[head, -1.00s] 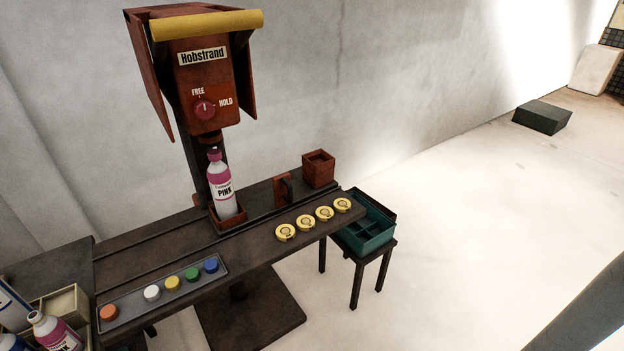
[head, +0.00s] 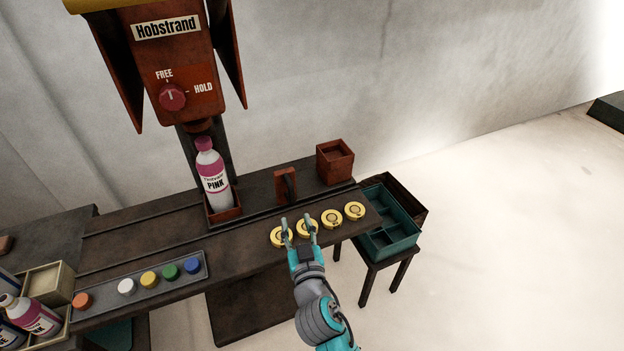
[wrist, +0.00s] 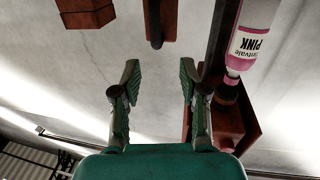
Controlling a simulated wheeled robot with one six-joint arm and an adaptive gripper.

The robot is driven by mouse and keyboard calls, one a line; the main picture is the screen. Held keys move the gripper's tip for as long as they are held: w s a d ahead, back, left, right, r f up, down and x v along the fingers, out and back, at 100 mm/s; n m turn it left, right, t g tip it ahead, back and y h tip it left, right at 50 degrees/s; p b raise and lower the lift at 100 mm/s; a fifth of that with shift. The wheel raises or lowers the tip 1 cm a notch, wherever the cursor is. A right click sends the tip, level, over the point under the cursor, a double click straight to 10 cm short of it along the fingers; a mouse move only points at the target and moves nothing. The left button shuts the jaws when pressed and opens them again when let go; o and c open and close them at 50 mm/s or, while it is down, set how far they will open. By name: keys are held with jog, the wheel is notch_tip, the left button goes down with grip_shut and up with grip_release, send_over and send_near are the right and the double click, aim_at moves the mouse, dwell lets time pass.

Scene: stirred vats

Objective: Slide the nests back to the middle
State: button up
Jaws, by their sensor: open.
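Two red-brown nests sit on the bench's rail. One nest (head: 222,216) holds a pink bottle (head: 211,172) upright under the Hobstrand machine. The other nest (head: 335,163) is at the right end and looks empty. An upright red handle (head: 286,186) stands between them. My gripper (head: 298,224) is open and empty, over the front of the bench by the yellow discs and short of the handle in the picture. In the wrist view, the handle (wrist: 155,20) shows beyond the open fingers, the bottle (wrist: 247,38) at right and the empty nest (wrist: 85,12) at upper left.
A knob (head: 172,97) marked FREE and HOLD is on the machine. Yellow discs (head: 354,210) lie along the bench's front edge. A tray of coloured caps (head: 215,267) lies at left. A teal divided crate (head: 392,238) stands on a stool at right.

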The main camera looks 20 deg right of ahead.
aim_at(291, 191)
jog(key=w+d, duration=0.1)
jog(key=w, duration=0.2)
jog(key=w+d, duration=0.1)
jog(key=w, duration=0.3)
jog(key=w+d, duration=0.1)
jog(key=w, duration=0.3)
jog(key=shift+w+r, duration=0.2)
jog(key=shift+r, duration=0.1)
grip_shut()
